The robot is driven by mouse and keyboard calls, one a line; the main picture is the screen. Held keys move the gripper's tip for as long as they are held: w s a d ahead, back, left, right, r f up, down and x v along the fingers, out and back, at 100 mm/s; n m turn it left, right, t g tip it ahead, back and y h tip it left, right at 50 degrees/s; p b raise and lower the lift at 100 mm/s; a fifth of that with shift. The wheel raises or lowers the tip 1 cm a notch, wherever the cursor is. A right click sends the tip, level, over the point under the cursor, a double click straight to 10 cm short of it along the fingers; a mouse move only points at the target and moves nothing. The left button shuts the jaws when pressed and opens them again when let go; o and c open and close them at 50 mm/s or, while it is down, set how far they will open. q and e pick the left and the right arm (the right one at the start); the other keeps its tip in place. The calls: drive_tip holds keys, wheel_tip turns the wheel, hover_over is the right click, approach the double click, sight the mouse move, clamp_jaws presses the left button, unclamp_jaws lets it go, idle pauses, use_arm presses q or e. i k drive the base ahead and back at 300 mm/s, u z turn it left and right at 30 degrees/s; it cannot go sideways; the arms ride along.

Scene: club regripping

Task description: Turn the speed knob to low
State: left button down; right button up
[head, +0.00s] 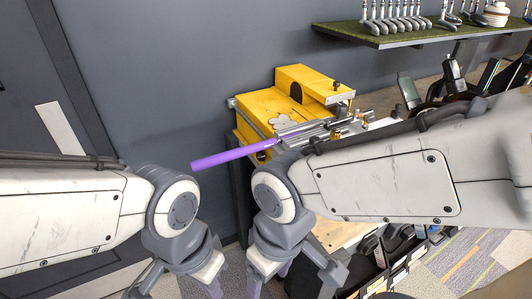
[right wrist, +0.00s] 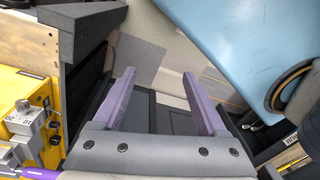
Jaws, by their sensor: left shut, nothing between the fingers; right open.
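The yellow machine (head: 257,104) stands on the bench against the wall in the head view. A club with a purple grip (head: 232,154) lies across it, the grip sticking out to the left. In the right wrist view a grey block marked 20 and 10 (right wrist: 22,118) shows at the left edge, with small dark knobs (right wrist: 54,124) beside it. I cannot tell which part is the speed knob or where it points. My left gripper (head: 178,290) is shut and empty, low in the head view. My right gripper (head: 290,290) is open and empty, apart from the machine; its purple fingers show in the right wrist view (right wrist: 158,75).
A green shelf with several club heads (head: 395,38) hangs at the upper right. More clubs (head: 455,85) stand at the right behind my right arm. A grey door (head: 35,95) is at the left. A pale blue surface (right wrist: 235,45) fills the right wrist view's upper right.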

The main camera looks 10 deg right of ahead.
sight(261, 155)
drive_tip(key=k, duration=0.6)
drive_tip(key=u, duration=0.75)
drive_tip(key=i, duration=1.35)
drive_tip(key=z, duration=0.45)
drive_tip(key=k, duration=0.1)
drive_tip(key=u, duration=0.2)
